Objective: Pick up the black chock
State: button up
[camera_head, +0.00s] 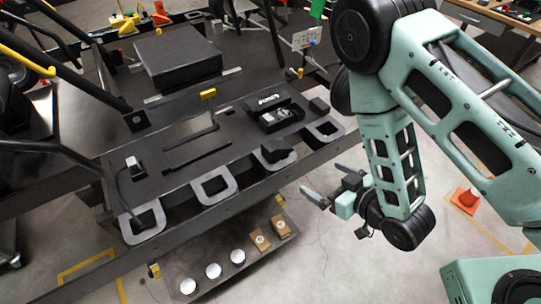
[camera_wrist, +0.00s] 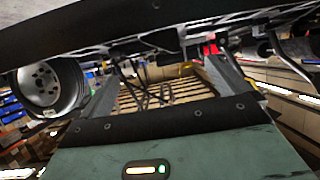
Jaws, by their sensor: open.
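A black wedge-shaped block (camera_head: 277,150), which looks like the black chock, sits at the front edge of the dark kart stand deck, by one of the grey metal loops. My gripper (camera_head: 320,177) is open and empty, in front of and to the right of the deck edge, apart from both blocks. In the wrist view my open gripper (camera_wrist: 160,72) has its two fingers spread with nothing between them. I cannot make out the chock in the wrist view.
Several grey loops (camera_head: 213,186) stick out along the deck's front edge. An open black case (camera_head: 272,112), a yellow-tipped tool (camera_head: 208,95) and a large black box (camera_head: 180,58) lie on the deck. A lower shelf (camera_head: 215,257) holds white discs and brown boxes.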

aim_at(283, 154)
jog(key=b+x, duration=0.9)
jog(key=b, duration=1)
jog(key=shift+f+b, duration=0.25)
jog(key=shift+b, duration=0.15)
jog(key=b, duration=0.3)
jog(key=shift+w+a+b, duration=0.2)
jog(key=shift+w+b, duration=0.05)
jog(key=shift+b, duration=0.1)
jog(key=shift+r+p+x, duration=0.2)
jog(key=shift+p+x, duration=0.2)
jog(key=shift+x, duration=1.5)
jog(key=shift+r+p+x, duration=0.2)
jog(key=shift+p+x, duration=0.15)
jog(key=shift+x, duration=1.5)
jog(key=shift+w, duration=0.2)
jog(key=c, duration=1)
